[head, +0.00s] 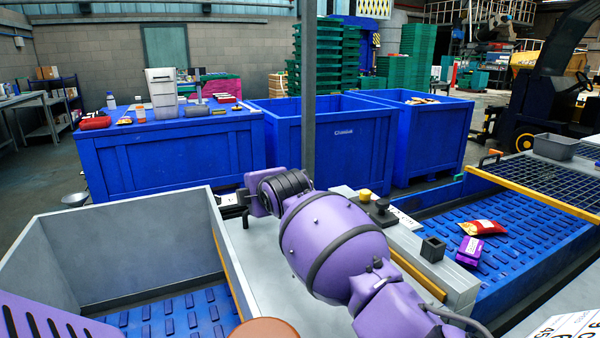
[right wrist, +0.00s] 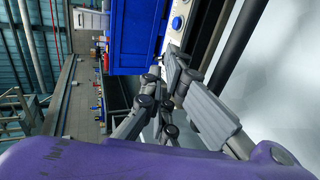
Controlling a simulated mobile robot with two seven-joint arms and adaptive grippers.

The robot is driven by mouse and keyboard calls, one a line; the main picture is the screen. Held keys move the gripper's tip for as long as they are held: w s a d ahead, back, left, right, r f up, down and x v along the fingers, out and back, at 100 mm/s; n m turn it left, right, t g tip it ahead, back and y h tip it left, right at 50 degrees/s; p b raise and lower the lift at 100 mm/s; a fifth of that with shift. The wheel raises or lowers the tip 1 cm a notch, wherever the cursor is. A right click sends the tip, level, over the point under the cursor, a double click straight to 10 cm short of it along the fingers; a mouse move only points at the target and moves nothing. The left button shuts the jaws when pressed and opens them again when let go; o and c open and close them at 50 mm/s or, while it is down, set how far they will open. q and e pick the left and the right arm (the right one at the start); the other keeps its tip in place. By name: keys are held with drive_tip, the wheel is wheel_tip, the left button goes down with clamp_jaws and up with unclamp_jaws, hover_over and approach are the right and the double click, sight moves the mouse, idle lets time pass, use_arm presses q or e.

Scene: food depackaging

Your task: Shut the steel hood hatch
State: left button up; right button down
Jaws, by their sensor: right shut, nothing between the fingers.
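No part is clearly recognisable as the steel hood hatch. Grey steel walls (head: 125,222) stand around a blue ribbed belt at the lower left of the head view. Whether one of these walls is the hatch, I cannot tell. A pale, smooth grey surface (right wrist: 285,95) fills the right side of the right wrist view, beside a dark bar. My right gripper (right wrist: 186,84) is shut and empty near that surface; contact cannot be made out. In the head view my purple right arm covers the middle, and its fingers are mostly hidden. My left gripper is not in view.
A grey post (head: 308,85) rises behind my right arm. Blue bins (head: 330,150) and a blue table (head: 170,165) stand behind. At the right, a mesh guard (head: 540,180) covers part of a second belt with a red packet (head: 483,228) and purple box (head: 469,250).

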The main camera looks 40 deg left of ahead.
drive_tip(key=v, duration=1.2)
drive_tip(key=shift+f, duration=0.1)
